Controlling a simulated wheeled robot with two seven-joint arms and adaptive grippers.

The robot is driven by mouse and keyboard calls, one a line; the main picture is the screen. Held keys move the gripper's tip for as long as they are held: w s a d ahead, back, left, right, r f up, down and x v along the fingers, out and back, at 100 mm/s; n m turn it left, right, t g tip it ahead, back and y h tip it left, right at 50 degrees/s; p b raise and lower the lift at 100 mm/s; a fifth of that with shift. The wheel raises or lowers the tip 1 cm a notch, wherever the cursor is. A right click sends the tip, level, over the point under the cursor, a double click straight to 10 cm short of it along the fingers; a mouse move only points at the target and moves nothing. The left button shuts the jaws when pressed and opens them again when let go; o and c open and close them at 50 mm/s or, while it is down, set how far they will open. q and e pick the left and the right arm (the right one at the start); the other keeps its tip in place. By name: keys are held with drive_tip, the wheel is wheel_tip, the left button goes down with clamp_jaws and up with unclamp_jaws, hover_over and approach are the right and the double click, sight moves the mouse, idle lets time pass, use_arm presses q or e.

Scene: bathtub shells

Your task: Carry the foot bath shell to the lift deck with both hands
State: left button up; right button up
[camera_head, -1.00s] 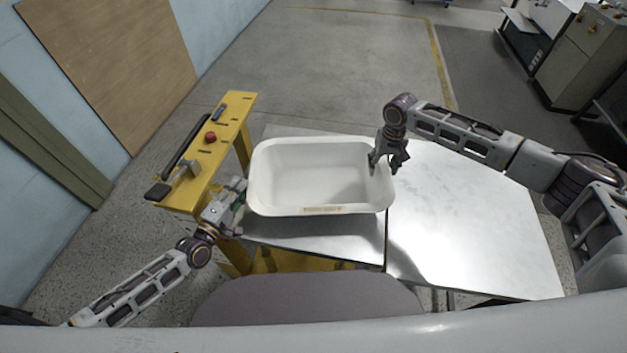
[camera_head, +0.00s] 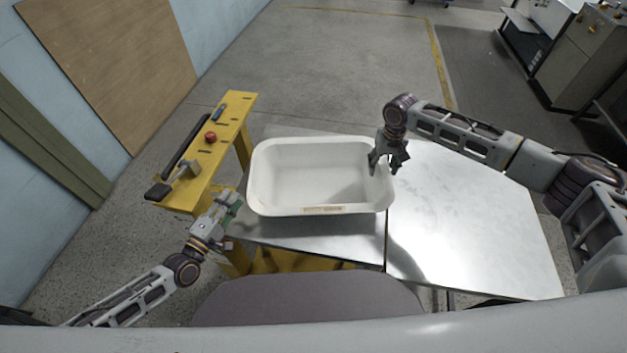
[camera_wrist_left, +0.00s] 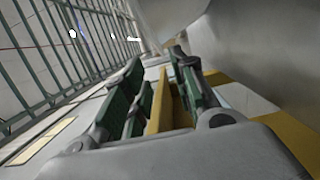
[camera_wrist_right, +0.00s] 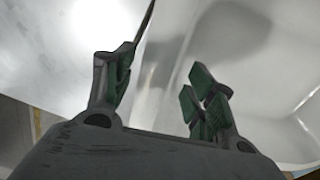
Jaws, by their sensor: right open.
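The foot bath shell (camera_head: 322,210), a white rectangular tub, sits upright on the left steel deck (camera_head: 310,235) beside the yellow lift frame. Its right end reaches about the seam with the steel table on the right. My left gripper (camera_head: 232,200) is open and empty, just left of the shell's left end and apart from it. In the left wrist view its green-padded fingers (camera_wrist_left: 160,85) are spread with nothing between them. My right gripper (camera_head: 386,165) is open at the shell's right rim. The right wrist view shows the rim passing between its spread fingers (camera_wrist_right: 155,85).
The steel table (camera_head: 465,220) on the right is bare. Grey cabinets (camera_head: 585,60) stand far right. The floor behind is clear.

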wheel_tip(320, 180, up, 12)
idle(0.9)
drive_tip(key=shift+f, duration=0.1)
idle(0.6)
